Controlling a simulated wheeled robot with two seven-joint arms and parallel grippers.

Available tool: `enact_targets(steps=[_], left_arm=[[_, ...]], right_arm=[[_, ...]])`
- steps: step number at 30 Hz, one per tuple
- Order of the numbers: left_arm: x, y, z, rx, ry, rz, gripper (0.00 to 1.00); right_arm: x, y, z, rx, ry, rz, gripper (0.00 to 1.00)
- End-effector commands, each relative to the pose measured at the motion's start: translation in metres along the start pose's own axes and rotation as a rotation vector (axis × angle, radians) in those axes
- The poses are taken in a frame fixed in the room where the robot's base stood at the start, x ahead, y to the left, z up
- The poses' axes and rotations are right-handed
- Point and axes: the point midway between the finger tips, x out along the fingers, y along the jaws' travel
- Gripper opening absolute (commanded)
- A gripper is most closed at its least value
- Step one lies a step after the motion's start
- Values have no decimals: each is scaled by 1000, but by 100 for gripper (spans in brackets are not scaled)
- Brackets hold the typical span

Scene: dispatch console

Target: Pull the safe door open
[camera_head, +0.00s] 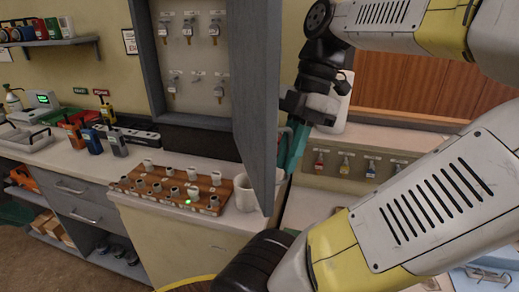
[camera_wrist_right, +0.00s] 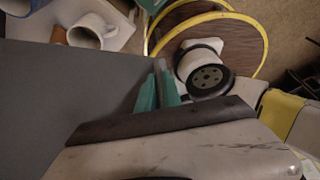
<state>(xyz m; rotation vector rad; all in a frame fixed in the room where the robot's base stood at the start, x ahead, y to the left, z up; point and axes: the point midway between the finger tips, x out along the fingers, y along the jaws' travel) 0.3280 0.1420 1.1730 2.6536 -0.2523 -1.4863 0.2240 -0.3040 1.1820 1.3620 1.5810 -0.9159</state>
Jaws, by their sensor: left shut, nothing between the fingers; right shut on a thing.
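The safe is a grey wall cabinet (camera_head: 145,60) with several tagged keys on hooks inside. Its grey door (camera_head: 255,90) stands swung out from the wall, and the interior shows. My right gripper (camera_head: 292,155) is at the door's free edge, with teal fingers pointing down. In the right wrist view, the teal fingers (camera_wrist_right: 158,93) lie on either side of the edge of the door (camera_wrist_right: 75,90), shut on it. In the head view the door hides part of the fingers. My left gripper is in neither view.
A white mug (camera_head: 243,194) stands close to the door's lower edge. More keys hang on a panel (camera_head: 390,172) right of the door. My right arm fills the right side.

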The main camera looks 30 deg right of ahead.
Motion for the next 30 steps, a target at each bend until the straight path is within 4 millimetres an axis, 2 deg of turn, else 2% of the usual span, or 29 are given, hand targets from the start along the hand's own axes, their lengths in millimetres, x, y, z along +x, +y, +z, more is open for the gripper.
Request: enact_targets(steps=[8, 9, 10, 20, 23, 30], left_arm=[[0, 0, 0, 0, 0, 0, 0], [0, 0, 0, 0, 0, 0, 0], [0, 0, 0, 0, 0, 0, 0], [0, 0, 0, 0, 0, 0, 0], [0, 0, 0, 0, 0, 0, 0], [0, 0, 0, 0, 0, 0, 0]], right_arm=[[-1, 0, 0, 1, -2, 1, 0], [-1, 0, 0, 1, -2, 1, 13], [0, 0, 0, 1, -2, 1, 18], [-2, 0, 0, 1, -1, 1, 18], [-11, 1, 1, 1, -3, 3, 18], [-52, 1, 0, 0, -3, 3, 18]])
